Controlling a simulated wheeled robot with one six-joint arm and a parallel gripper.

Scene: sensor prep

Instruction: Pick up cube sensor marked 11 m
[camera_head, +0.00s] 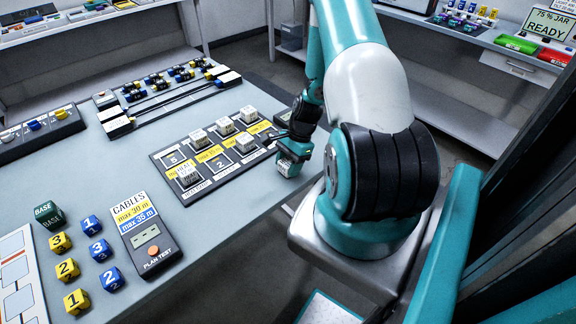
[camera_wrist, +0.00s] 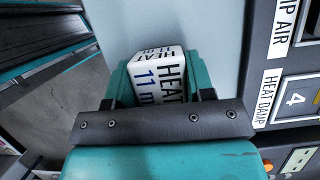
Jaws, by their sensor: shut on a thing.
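The white cube sensor (camera_wrist: 153,75) shows "HEAT" and "11 m" on its faces in the wrist view. It sits between the two teal fingers of my gripper (camera_wrist: 157,85), which is shut on it. In the head view my gripper (camera_head: 292,158) is at the right edge of the table, beside the black sensor board (camera_head: 222,176), with the pale cube (camera_head: 287,168) at its tip. Whether the cube touches the table is hard to tell. Part of the cube is hidden by the gripper.
Several white cubes, one of them (camera_head: 224,126), stand on the board, whose slot marked 4 (camera_wrist: 297,98) shows in the wrist view. Yellow and blue numbered cubes (camera_head: 67,270) and a plan test box (camera_head: 144,235) stand at the front left. A rail rack (camera_head: 165,100) lies behind.

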